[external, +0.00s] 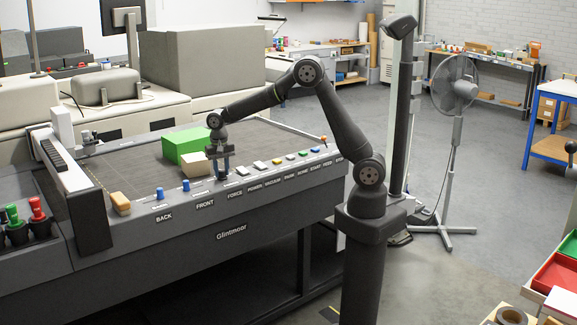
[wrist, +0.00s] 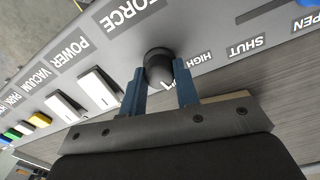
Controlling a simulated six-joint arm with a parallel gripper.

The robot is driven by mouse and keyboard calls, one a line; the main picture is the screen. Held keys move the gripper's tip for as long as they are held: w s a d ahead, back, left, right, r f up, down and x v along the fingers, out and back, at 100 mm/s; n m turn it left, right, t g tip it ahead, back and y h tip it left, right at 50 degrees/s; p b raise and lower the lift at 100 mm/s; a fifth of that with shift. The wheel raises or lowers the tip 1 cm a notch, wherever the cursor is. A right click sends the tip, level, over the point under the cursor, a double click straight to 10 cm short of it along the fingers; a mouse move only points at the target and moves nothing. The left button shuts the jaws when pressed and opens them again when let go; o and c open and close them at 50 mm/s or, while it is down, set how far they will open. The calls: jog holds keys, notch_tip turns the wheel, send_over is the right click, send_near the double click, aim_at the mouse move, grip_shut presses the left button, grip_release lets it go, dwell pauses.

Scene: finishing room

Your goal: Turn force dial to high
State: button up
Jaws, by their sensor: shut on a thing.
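The force dial (wrist: 157,66) is a round black knob on the grey front panel, under the FORCE label (wrist: 135,14) in the wrist view. My gripper (wrist: 160,82) is shut on it, with one blue finger on each side of the knob. The HIGH label (wrist: 188,60) is just right of the dial, partly covered by a finger. A white mark shows below the knob, mostly hidden, so I cannot tell the dial's setting. In the external view my gripper (external: 222,174) points down at the panel above the FORCE label (external: 235,194), and it hides the dial.
White rocker switches (wrist: 98,88) for POWER and VACUUM sit left of the dial in the wrist view. SHUT and OPEN labels lie to its right. A green block (external: 186,144) and a pale block (external: 196,166) stand on the machine bed behind my gripper.

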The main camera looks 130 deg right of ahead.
aim_at(221, 171)
jog(key=n, duration=0.4)
jog(key=shift+n, duration=0.3)
jog(key=n, duration=0.4)
jog(key=shift+n, duration=0.4)
jog(key=o, duration=1)
jog(key=shift+c, duration=0.2)
notch_tip(221, 171, up, 18)
jog(key=shift+w+a+f, duration=0.15)
jog(key=shift+f, duration=0.1)
